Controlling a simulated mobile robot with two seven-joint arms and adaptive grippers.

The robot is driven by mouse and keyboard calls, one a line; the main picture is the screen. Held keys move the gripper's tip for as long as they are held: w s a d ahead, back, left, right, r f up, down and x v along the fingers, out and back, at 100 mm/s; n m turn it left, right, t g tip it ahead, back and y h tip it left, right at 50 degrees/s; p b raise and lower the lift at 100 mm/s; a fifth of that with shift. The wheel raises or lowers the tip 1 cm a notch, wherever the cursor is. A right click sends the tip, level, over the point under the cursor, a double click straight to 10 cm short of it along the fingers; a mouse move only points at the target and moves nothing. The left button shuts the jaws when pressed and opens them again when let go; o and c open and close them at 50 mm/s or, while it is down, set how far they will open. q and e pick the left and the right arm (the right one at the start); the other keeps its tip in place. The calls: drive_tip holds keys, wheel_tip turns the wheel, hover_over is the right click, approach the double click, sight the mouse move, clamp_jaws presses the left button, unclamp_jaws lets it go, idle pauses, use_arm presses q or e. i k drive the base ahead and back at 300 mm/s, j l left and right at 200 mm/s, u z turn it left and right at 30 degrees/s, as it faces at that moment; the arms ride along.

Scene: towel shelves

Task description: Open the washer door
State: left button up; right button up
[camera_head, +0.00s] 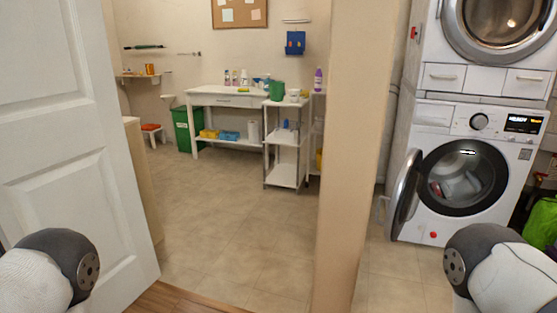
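The white front-loading washer (433,221) stands at the right, under a second stacked machine. Its round door (405,192) is swung out to the left and seen nearly edge-on, with a silver rim. The dark-ringed opening shows the metal drum (470,165), with some pale and reddish items inside. The display (524,123) is lit. Rounded parts of my two arms show in the bottom left and bottom right corners. Neither gripper is in view.
A beige wall post (352,150) stands between the room and the washer. A white panelled door (65,130) is open at the left. A white table (228,98) and a shelf cart (285,139) stand at the back. The tiled floor (235,230) between is clear.

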sight(402, 197)
drive_tip(key=i+j+u, duration=0.15)
drive_tip(key=i+j, duration=0.15)
drive_tip(key=i, duration=0.15)
drive_tip(key=i+j+u, duration=0.15)
drive_tip(key=i, duration=0.35)
drive_tip(key=i+j+u, duration=0.15)
drive_tip(key=i+j, duration=0.15)
drive_tip(key=i, duration=0.2)
drive_tip(key=i+j+u, duration=0.15)
drive_tip(key=i, duration=0.3)
drive_tip(key=i+l+z, duration=0.3)
drive_tip(key=z, duration=0.15)
drive_tip(key=i+l+z, duration=0.1)
drive_tip(key=i+z, duration=0.75)
drive_tip(key=i+j+z, duration=0.15)
drive_tip(key=i+z, duration=0.3)
drive_tip(key=j+z, duration=0.25)
drive_tip(key=z, duration=0.15)
drive_tip(key=i+j+z, duration=0.1)
drive_tip(key=j+z, duration=0.25)
drive_tip(key=k+j+z, duration=0.1)
drive_tip(key=z, duration=0.25)
drive_tip(key=k+z, duration=0.25)
drive_tip(key=z, duration=0.15)
drive_tip(key=i+j, duration=0.55)
drive_tip(key=i+u, duration=0.05)
drive_tip(key=i, duration=0.05)
